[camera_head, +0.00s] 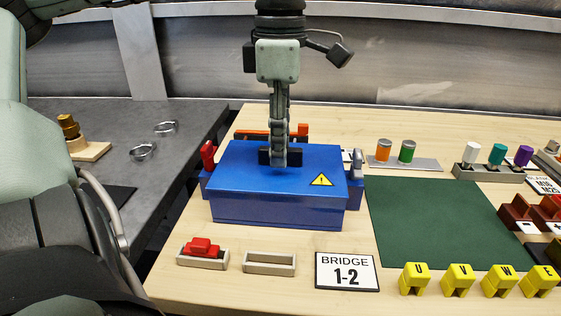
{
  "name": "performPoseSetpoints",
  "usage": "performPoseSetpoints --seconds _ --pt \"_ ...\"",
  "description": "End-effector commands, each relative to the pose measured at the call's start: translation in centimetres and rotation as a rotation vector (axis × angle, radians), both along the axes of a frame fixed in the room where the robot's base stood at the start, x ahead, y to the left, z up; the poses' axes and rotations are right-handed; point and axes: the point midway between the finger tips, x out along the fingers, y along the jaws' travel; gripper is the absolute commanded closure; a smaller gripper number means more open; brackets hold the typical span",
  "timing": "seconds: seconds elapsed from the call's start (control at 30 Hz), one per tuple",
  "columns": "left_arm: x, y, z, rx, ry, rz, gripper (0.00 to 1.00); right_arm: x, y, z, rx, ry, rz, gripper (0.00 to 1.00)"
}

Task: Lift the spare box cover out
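A blue box cover (240,170) with a yellow warning triangle (321,180) sits on a blue box on the wooden table. A black handle (295,157) stands on top of the cover. My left gripper (279,158) points straight down at the handle, seen edge-on. Its near finger crosses in front of the handle's middle; the far finger is hidden, so I cannot tell whether it is closed on it. The cover looks level and seated on the box. My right gripper is not in view.
A red part (207,153) is at the box's left, an orange-red bar (265,134) behind it. A green mat (440,222) lies clear on the right. In front are a tray with a red piece (201,250), an empty tray (269,263), a BRIDGE sign (347,272) and yellow lettered blocks (456,280).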

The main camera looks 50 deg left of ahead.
Motion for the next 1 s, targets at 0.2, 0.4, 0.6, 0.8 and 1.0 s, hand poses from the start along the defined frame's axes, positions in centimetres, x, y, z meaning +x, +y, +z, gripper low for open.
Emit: performPoseSetpoints --seconds 0.2,0.4,0.6,0.8,1.0 --pt "0.01 0.0 0.03 0.0 0.0 0.0 0.72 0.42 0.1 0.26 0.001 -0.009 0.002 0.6" --pt "0.01 0.0 0.05 0.0 0.0 0.0 0.97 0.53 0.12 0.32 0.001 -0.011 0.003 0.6" --pt "0.02 0.01 0.06 0.001 -0.001 0.0 1.0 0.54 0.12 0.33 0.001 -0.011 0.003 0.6" --pt "0.05 0.0 0.14 0.0 -0.003 0.0 1.0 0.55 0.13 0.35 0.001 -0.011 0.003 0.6" --pt "0.07 0.01 0.39 0.0 -0.004 0.0 1.0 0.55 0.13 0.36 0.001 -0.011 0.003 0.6"
